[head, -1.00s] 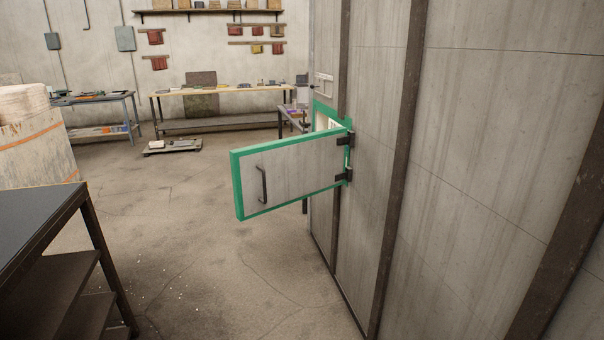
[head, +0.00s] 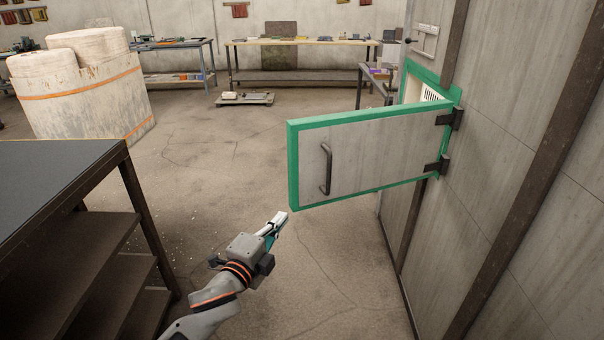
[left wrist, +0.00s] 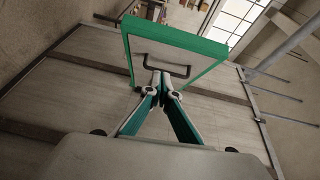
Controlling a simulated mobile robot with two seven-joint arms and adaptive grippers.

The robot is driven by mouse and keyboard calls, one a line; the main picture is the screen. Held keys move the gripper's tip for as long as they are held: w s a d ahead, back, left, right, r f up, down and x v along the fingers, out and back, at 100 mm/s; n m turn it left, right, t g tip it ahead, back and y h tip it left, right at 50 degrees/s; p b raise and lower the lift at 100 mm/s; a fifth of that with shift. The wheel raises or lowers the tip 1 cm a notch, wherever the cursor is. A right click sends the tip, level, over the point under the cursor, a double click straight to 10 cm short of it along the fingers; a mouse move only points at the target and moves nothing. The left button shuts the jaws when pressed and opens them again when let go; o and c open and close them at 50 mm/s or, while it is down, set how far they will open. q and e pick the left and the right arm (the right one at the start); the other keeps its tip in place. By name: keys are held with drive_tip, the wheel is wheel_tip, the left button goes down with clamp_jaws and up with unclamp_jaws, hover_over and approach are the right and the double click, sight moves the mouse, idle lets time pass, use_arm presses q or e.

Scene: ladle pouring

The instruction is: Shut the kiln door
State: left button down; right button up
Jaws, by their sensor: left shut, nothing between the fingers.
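The kiln door (head: 260,158) is a grey panel with a green edge and a dark bar handle (head: 326,168). It stands wide open, swung out on two dark hinges at its right end. The kiln opening (head: 420,92), framed in green, shows partly behind it. My left gripper (head: 279,219) is shut and empty, below the door's free left end in the head view. In the left wrist view the door (left wrist: 197,46) and its handle (left wrist: 168,68) lie beyond the shut fingertips (left wrist: 161,78); whether they touch cannot be told. My right gripper is out of view.
The kiln wall (head: 510,130) with dark uprights fills the right side. A dark shelved table (head: 60,170) stands at the left. A drum-like white container (head: 85,95) stands behind it. Workbenches (head: 300,42) line the back. The floor (head: 225,165) between is open.

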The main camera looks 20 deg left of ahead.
use_arm(q)
drive_tip(key=w+r, duration=0.1)
drive_tip(key=b, duration=0.1)
approach(297, 176)
drive_tip(key=w+d, duration=0.3)
drive_tip(key=d, duration=0.1)
drive_tip(key=shift+m, duration=0.3)
drive_tip(key=w+a, duration=0.2)
drive_tip(key=a, duration=0.1)
drive_tip(key=shift+w+f, duration=0.35)
drive_tip(key=shift+w, duration=0.1)
